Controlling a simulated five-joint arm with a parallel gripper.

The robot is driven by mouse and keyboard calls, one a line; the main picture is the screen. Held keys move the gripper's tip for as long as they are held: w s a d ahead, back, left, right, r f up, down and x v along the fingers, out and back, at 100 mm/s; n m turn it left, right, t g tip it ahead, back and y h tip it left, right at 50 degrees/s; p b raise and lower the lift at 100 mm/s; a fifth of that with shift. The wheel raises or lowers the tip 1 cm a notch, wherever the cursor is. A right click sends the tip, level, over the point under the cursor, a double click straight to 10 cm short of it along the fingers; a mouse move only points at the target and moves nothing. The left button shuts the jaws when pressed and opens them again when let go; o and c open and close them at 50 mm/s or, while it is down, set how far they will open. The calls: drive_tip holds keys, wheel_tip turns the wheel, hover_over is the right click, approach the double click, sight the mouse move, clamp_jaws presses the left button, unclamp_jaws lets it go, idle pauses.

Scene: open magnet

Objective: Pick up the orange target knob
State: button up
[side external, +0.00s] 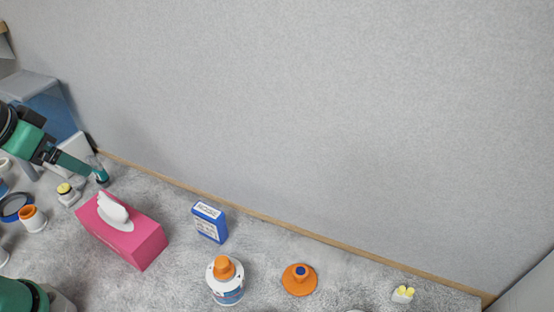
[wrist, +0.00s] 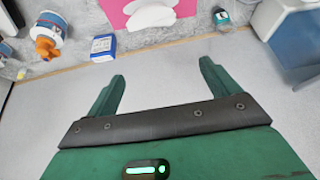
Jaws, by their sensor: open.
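A flat orange round piece with a blue centre (side external: 300,286) lies on the grey worktop right of centre in the side external view. It best fits the orange target knob, though I cannot be sure. It does not show clearly in the wrist view. My gripper (side external: 74,164) is far to its left, raised above the worktop near the left end. In the wrist view my gripper (wrist: 162,70) is open, with both green fingers apart and nothing between them.
A white bottle with an orange cap (side external: 225,288) stands left of the orange piece, with a blue-and-white box (side external: 210,223) behind. A pink tissue box (side external: 118,236) stands nearer my gripper. The wall (side external: 320,110) rises behind.

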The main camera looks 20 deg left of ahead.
drive_tip(key=shift+w, duration=0.1)
drive_tip(key=w+d+n+g+h, duration=0.1)
drive_tip(key=w+d+n+g, duration=0.1)
drive_tip(key=w+d, duration=0.6)
drive_tip(key=n+g+y, duration=0.1)
drive_tip(key=n+g, duration=0.3)
drive_tip(key=n, duration=0.3)
hover_over(299, 271)
drive_tip(key=f, duration=1.6)
drive_tip(key=shift+w+a, duration=0.1)
drive_tip(key=shift+a, duration=0.15)
drive_tip(key=shift+d+f, duration=0.3)
drive_tip(key=shift+f, duration=0.15)
drive_tip(key=shift+f, duration=1.15)
